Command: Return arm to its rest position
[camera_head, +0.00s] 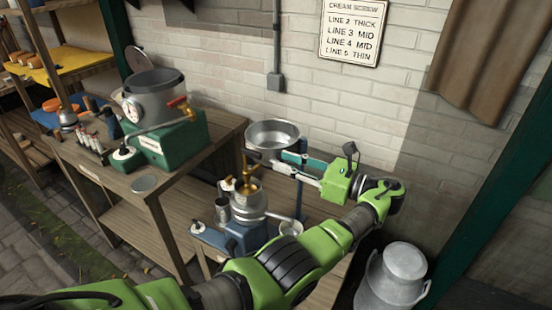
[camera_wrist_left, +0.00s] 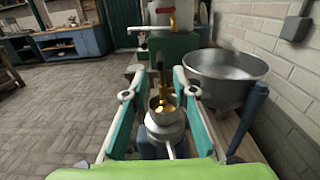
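My left arm comes in from the lower left of the head view and bends back at the right. Its green-backed left gripper (camera_head: 265,161) points left, above and beside the cream separator (camera_head: 248,203). In the left wrist view the two teal fingers stand wide apart, so the gripper is open and nothing is clamped between them. The separator (camera_wrist_left: 165,130) with its brass screw part (camera_wrist_left: 162,100) shows beyond and between the fingers; contact cannot be told. My right gripper is not in view.
A wide metal bowl (camera_head: 272,134) stands close behind the gripper, also in the wrist view (camera_wrist_left: 225,75). A grey pot (camera_head: 158,95) on a green base stands on the left bench. A milk churn (camera_head: 392,280) is at lower right. The brick wall (camera_head: 300,45) is behind.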

